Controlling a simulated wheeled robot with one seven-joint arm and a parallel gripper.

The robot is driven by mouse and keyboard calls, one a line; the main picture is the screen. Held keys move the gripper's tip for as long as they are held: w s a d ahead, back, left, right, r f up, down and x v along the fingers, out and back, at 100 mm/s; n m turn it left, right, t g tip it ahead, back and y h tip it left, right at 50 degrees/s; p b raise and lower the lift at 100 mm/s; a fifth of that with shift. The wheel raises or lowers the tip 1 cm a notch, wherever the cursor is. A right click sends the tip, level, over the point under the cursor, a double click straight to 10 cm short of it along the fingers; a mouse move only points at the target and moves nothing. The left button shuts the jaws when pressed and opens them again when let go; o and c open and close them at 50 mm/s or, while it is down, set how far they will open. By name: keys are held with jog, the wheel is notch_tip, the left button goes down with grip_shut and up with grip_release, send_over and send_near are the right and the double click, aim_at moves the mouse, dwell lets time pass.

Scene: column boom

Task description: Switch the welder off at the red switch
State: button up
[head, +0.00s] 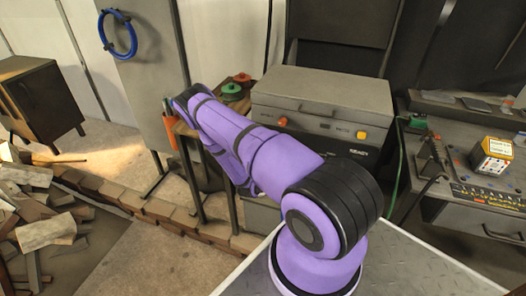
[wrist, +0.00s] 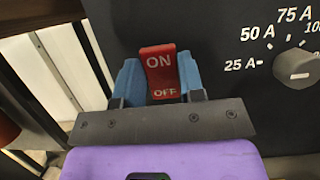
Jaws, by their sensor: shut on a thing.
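The red switch (wrist: 160,62) is in the wrist view, marked ON at its upper part and OFF at its lower part. It sits on the welder's dark front panel (wrist: 215,70). My gripper (wrist: 159,82) is shut on the switch, with one blue fingertip on its left side and one on its right. I cannot tell which way the switch is set. In the head view my purple arm reaches away to the left, and I cannot make out the switch or the fingertips there.
A grey dial (wrist: 296,68) with ampere marks is right of the switch. In the head view a grey box (head: 320,92) with orange and yellow knobs stands behind my arm. A bench with instruments (head: 470,180) is at right. Wood scraps (head: 45,232) lie at left.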

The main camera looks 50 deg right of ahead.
jog(key=shift+d+r, duration=0.1)
jog(key=shift+r, duration=0.1)
jog(key=o, duration=0.9)
jog(key=shift+o, duration=0.2)
jog(key=v, duration=1.1)
jog(key=shift+w+f, duration=0.1)
jog(key=shift+f, duration=0.05)
